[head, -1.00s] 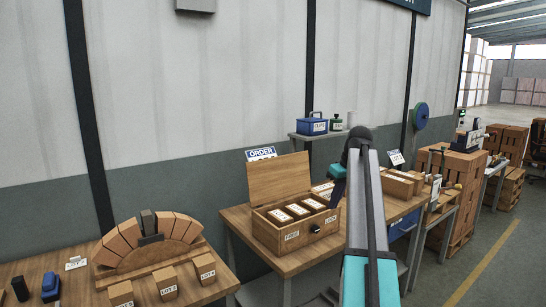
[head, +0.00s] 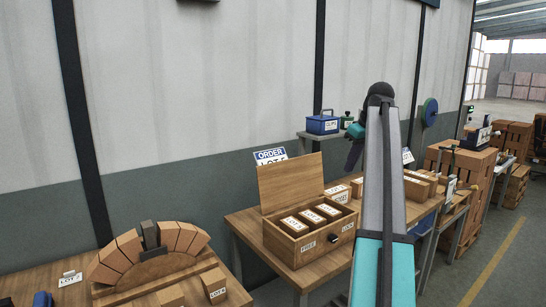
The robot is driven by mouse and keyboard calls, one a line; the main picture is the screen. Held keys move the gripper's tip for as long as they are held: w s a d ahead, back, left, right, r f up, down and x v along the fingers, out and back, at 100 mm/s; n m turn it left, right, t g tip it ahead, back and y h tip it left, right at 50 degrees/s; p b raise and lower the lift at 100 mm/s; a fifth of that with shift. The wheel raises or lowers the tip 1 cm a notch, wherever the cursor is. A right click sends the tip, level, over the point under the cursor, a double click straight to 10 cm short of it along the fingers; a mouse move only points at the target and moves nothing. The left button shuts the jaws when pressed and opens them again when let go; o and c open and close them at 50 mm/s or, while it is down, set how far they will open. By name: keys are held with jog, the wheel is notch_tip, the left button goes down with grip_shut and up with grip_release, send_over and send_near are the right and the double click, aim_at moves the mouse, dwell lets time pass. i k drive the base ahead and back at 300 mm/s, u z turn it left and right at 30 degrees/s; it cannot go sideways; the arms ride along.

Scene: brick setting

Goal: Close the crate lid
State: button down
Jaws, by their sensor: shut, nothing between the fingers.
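The wooden crate (head: 291,246) stands on the middle table, with FREE and LOCK labels and a dark latch on its front. Its lid (head: 290,182) is open, standing upright at the back edge. Several labelled blocks (head: 311,216) lie inside. My gripper (head: 353,155) is dark, to the right of the lid and higher than the crate, apart from both. It is small and partly hidden by my arm, and it holds nothing that I can see.
A blue box (head: 322,125) stands on the wall shelf behind the crate. An ORDER sign (head: 270,156) is behind the lid. More boxes (head: 418,186) lie on the table to the right. A brick arch (head: 150,252) stands on the left table.

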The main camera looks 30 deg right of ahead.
aim_at(282, 184)
jog(key=i, duration=1.35)
jog(key=z, duration=0.05)
